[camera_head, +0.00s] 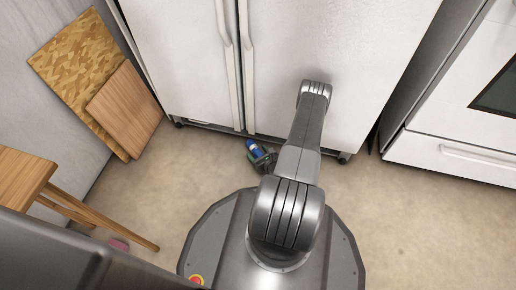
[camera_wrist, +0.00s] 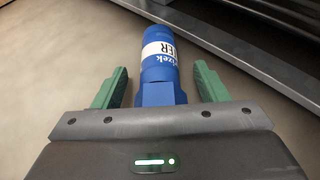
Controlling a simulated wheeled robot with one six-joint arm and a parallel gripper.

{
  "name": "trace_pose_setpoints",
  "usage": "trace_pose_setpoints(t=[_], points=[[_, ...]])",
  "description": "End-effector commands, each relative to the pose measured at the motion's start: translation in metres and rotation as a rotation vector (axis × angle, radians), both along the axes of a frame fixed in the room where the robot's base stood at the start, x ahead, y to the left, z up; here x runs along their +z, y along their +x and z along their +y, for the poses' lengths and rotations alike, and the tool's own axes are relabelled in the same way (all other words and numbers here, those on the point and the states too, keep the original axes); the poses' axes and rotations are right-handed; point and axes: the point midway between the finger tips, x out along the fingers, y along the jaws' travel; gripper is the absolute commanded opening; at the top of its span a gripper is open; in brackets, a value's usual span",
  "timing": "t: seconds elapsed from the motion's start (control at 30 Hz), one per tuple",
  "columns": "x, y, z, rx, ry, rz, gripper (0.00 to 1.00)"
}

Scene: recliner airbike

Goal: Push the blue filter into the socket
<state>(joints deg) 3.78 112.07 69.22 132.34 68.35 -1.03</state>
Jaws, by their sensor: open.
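The blue filter (camera_wrist: 158,62) has a white label with dark lettering. In the wrist view it lies lengthwise between the two green fingers of my gripper (camera_wrist: 161,68), with a visible gap on each side. The gripper is open and does not clasp it. In the head view the filter (camera_head: 254,148) shows as a small blue shape near the floor, in front of the fridge's bottom edge, with my gripper (camera_head: 263,160) beside it. I cannot make out the socket in either view.
A white two-door fridge (camera_head: 180,60) stands in front, its dark lower edge close to the filter. A white oven (camera_head: 455,140) is at the right. Wooden boards (camera_head: 125,105) lean on the left wall, near a wooden stool (camera_head: 22,178). Floor is clear at the right.

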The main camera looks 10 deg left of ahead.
Motion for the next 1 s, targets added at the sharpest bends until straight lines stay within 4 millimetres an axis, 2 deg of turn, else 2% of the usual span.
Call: trace_pose_setpoints(t=[0.2, 0.4, 0.47, 0.63, 0.67, 0.93, 1.0], points=[[0.0, -0.0001, 0.0002, 0.0, 0.0, 0.0, 0.65], [0.0, -0.0001, 0.0002, 0.0, 0.0, 0.0, 0.26], [-0.0001, -0.0001, 0.0002, 0.0, 0.0, 0.0, 0.15], [-0.0004, -0.0002, 0.0, 0.0, -0.001, 0.001, 0.15], [-0.0001, -0.0001, 0.0, 0.0, 0.0, 0.0, 0.1], [0.0008, 0.0005, -0.0009, 0.0, -0.001, 0.001, 0.1], [0.0029, 0.0015, -0.0023, 0.001, 0.0, 0.001, 0.0]])
